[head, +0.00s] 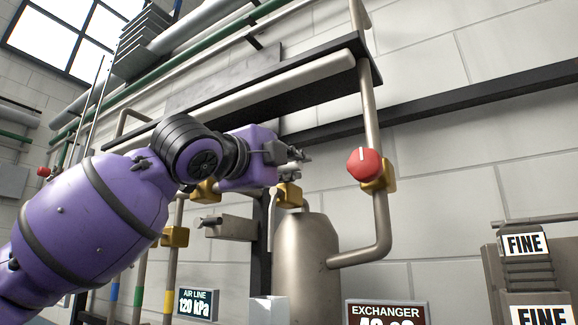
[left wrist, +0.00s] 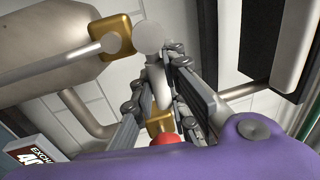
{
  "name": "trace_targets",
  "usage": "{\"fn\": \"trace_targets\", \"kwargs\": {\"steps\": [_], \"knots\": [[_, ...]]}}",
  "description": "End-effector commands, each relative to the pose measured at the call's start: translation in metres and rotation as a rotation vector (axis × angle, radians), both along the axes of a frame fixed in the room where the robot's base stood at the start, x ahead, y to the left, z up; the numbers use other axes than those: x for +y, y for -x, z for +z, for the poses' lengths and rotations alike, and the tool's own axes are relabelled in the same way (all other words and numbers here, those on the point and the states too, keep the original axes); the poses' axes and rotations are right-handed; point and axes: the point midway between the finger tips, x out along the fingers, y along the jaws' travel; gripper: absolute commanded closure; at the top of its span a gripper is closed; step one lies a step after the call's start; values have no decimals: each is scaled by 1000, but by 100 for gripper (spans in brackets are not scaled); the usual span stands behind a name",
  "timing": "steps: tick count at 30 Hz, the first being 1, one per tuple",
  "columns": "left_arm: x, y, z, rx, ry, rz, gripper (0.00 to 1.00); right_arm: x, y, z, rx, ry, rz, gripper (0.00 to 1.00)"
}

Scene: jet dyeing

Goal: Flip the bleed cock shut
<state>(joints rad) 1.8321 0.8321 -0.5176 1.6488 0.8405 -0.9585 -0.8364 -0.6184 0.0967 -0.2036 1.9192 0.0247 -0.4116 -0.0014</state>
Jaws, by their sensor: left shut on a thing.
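The bleed cock appears to be the brass body (left wrist: 108,36) with a pale grey lever (left wrist: 159,86) in the left wrist view. A round grey hub sits at the lever's upper end. My left gripper (left wrist: 165,98) has its two jointed fingers closed around the lever. In the head view my left gripper (head: 296,155) is just above a brass valve body (head: 290,193) over the grey vessel. The lever is too small and covered to make out there. My right gripper is in neither view.
A red knob (head: 364,165) on a vertical pipe stands right of my gripper. The grey vessel (head: 305,255) is below, and a dark shelf (head: 300,95) runs above. An exchanger display (head: 386,313) and an air line display (head: 196,302) are low in front.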

Motion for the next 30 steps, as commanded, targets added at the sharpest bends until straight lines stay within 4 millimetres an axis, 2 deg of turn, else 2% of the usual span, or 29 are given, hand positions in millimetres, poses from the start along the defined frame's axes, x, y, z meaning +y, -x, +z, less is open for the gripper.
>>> {"fn": "trace_targets", "kwargs": {"steps": [14,15,19,30], "knots": [[-2,-1,-5,-3,-18,-3,100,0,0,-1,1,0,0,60],[-2,-1,-5,-3,-18,-3,86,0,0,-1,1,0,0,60],[-2,-1,-5,-4,-17,-2,68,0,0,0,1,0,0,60],[1,2,-2,-7,-14,-1,67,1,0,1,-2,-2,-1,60]]}}
